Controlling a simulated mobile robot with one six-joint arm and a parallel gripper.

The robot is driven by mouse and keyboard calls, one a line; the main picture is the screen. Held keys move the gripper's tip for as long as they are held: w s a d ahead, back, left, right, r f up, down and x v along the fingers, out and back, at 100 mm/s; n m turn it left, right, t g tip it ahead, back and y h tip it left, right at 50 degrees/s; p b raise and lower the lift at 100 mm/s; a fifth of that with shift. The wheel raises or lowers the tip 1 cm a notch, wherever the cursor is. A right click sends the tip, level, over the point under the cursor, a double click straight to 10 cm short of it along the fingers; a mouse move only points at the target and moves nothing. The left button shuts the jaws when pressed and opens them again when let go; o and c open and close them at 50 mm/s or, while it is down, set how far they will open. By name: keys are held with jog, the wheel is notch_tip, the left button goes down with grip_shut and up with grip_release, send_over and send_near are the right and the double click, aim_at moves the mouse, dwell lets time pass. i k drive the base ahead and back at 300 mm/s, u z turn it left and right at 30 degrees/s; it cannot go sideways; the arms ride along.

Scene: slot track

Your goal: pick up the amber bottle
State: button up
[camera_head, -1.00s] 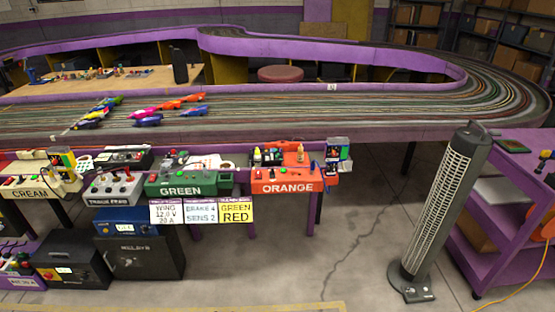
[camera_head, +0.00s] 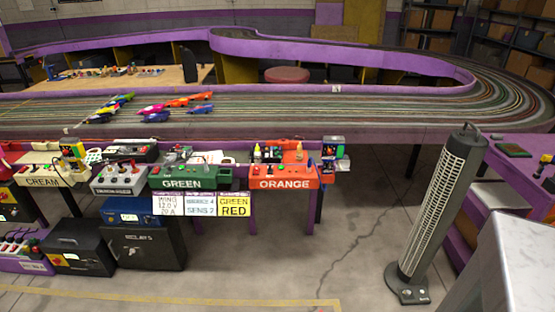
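The orange control box (camera_head: 285,182) stands along the near side of the slot track, and small items sit on top of it. Among them is a small pale yellow bottle (camera_head: 257,153) with a light tip, left of some dark items (camera_head: 271,154). A small orange-brown shape (camera_head: 299,152) stands at the right of the box top. These are too small to tell surely which is the amber bottle. My gripper is not in view.
A tall tower fan (camera_head: 440,205) stands on the floor at right, beside a purple cart (camera_head: 463,249). A grey-white block (camera_head: 495,270) fills the lower right corner. The green box (camera_head: 190,183) adjoins at left. The floor before the orange box is clear.

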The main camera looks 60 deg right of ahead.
aim_at(299, 151)
jog(key=u, duration=0.45)
jog(key=i, duration=1.1)
jog(key=z, duration=4.2)
jog(key=i, duration=0.1)
jog(key=u, duration=2.6)
